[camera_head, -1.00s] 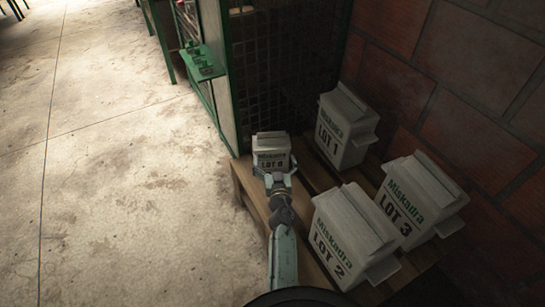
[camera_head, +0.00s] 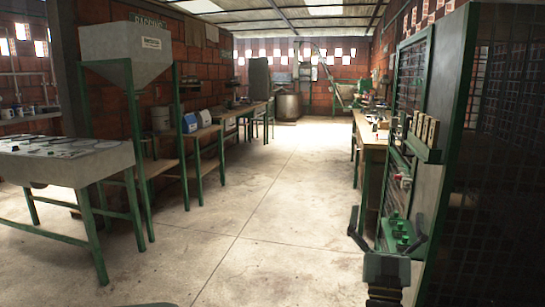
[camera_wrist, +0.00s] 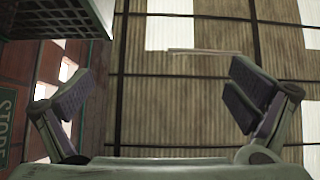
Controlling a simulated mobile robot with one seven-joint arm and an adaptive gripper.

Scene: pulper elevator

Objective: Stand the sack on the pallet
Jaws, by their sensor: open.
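My gripper (camera_head: 386,222) shows at the lower right of the head view, raised with its fingers pointing up and spread apart. In the wrist view my gripper (camera_wrist: 163,97) is also open, with nothing between its fingers. The wrist camera faces the roof. No sack and no pallet show in either view now, so how the sack stands cannot be seen.
A dark mesh panel in a green frame (camera_head: 465,150) rises close at the right. A shelf with green parts (camera_head: 403,236) is just beside my gripper. A grey hopper (camera_head: 125,55) and workbenches line the left. The concrete floor (camera_head: 265,225) between is clear.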

